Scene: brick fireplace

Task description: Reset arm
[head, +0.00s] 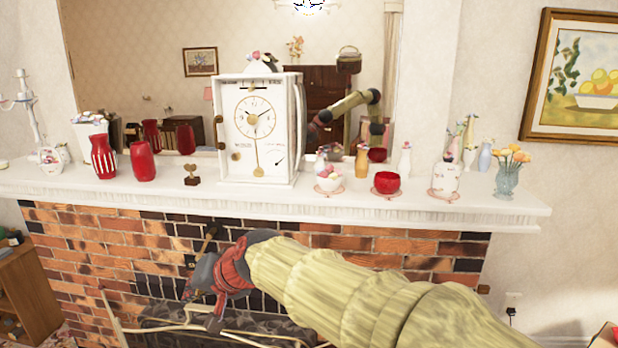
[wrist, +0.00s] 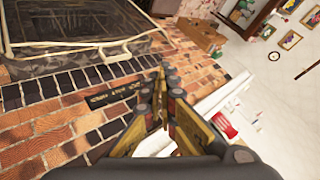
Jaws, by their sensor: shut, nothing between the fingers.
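My gripper (head: 203,276) is at the end of my yellow-green arm (head: 350,290). The arm reaches in from the lower right of the head view, with the gripper below the mantel in front of the brick fireplace (head: 80,245). In the wrist view, the two fingers of my gripper (wrist: 166,85) come together at their tips, shut and empty. Exact fingertip detail is hard to tell in the head view.
The white mantel shelf (head: 420,209) juts out above the gripper. It carries a white clock (head: 255,125), red vases (head: 104,157), a red bowl (head: 386,182) and a flower vase (head: 507,180). A dark fireplace grate (wrist: 80,30) shows in the wrist view.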

